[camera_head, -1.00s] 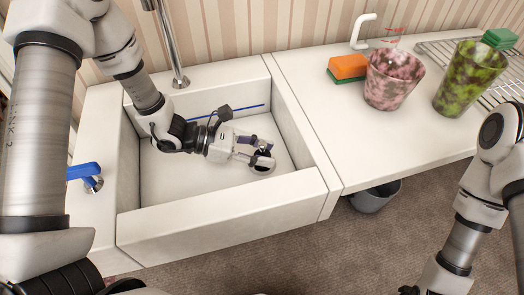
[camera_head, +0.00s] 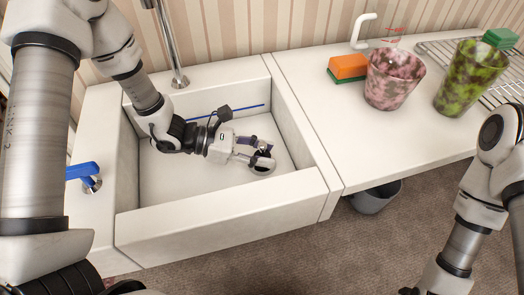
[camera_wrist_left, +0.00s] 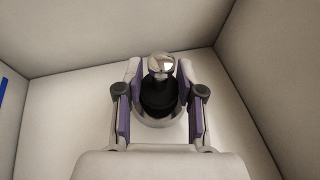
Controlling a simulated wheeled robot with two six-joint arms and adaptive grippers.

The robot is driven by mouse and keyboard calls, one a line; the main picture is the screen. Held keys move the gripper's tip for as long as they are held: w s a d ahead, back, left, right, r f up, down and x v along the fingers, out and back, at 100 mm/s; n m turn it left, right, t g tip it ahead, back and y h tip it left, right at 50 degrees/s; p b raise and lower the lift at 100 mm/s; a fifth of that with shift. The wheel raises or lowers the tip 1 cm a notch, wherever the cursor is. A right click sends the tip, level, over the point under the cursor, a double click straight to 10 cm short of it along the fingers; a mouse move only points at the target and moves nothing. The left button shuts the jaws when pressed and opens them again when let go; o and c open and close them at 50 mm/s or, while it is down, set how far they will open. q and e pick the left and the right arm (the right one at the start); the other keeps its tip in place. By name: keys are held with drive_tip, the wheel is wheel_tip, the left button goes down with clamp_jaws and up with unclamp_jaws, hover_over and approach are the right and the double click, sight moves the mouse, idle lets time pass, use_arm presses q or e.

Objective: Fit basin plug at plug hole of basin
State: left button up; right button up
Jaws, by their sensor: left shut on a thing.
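The basin (camera_head: 205,218) is a white square sink with high walls. My left gripper (camera_head: 262,156) is down inside it, near the right side of its floor. It is shut on the basin plug (camera_head: 262,168), a dark piece with a shiny chrome knob. In the left wrist view the plug (camera_wrist_left: 159,68) sits between the purple-padded fingers of my left gripper (camera_wrist_left: 160,100). A pale grey ring (camera_wrist_left: 158,122) shows around the plug's lower part. The plug hole cannot be made out clearly, and I cannot tell whether the plug is seated. My right gripper is out of view.
A tall tap (camera_head: 172,50) stands behind the basin, and a blue-handled valve (camera_head: 85,172) is on its left. An orange and green sponge (camera_head: 348,67), a pink mottled cup (camera_head: 393,80) and a green one (camera_head: 470,78) stand on the right counter. A grey bin (camera_head: 376,197) is below.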

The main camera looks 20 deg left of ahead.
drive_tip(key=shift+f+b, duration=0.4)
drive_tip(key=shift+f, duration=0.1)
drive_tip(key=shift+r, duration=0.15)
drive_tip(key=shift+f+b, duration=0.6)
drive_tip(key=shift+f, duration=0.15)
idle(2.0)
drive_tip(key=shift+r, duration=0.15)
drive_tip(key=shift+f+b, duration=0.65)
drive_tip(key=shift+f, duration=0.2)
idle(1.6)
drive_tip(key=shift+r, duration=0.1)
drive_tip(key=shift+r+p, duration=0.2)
drive_tip(key=shift+p, duration=0.1)
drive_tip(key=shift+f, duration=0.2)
idle(1.4)
